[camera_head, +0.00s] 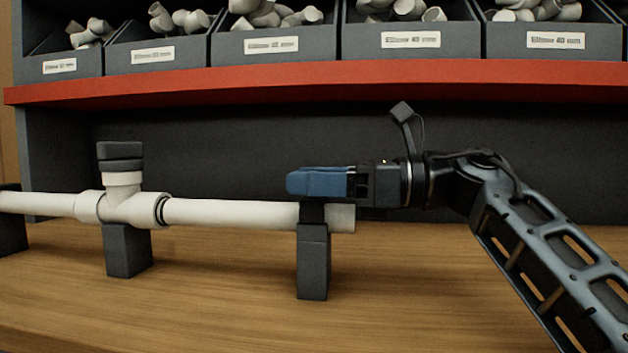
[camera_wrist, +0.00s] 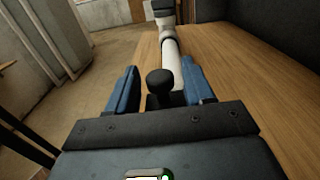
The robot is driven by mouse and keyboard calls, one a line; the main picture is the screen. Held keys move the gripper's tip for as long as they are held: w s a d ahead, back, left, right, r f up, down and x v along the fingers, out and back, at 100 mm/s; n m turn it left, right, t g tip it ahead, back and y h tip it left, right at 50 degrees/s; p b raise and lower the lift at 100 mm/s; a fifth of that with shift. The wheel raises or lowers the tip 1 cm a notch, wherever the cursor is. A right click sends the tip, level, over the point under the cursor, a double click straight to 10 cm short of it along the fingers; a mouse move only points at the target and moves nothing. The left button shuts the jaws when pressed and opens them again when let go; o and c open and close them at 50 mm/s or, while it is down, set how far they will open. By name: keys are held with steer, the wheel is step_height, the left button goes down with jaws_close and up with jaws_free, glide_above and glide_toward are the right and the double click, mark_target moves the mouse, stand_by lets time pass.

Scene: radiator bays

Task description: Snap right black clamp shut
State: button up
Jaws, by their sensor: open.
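The right black clamp (camera_head: 313,262) stands on the wooden bench near the right end of the white pipe (camera_head: 240,213). Its upper part is partly hidden by my gripper, so I cannot tell how its latch sits. My gripper (camera_head: 300,182) is level, with its blue fingers just above the clamp and pipe. In the wrist view the fingers are apart. A black round-topped part (camera_wrist: 160,80), apparently of the clamp, shows between them; contact with it is unclear. The pipe (camera_wrist: 171,62) runs away beyond it.
A left black clamp (camera_head: 128,252) stands under the white tee, which has a dark cap (camera_head: 120,156). A red shelf edge (camera_head: 300,83) with grey bins of fittings crosses above. Bare bench (camera_head: 220,300) lies in front.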

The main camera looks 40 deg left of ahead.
steer(key=p+v, duration=0.1)
steer(key=v, duration=0.6)
steer(key=shift+w+d, duration=0.25)
steer(key=shift+d, duration=0.05)
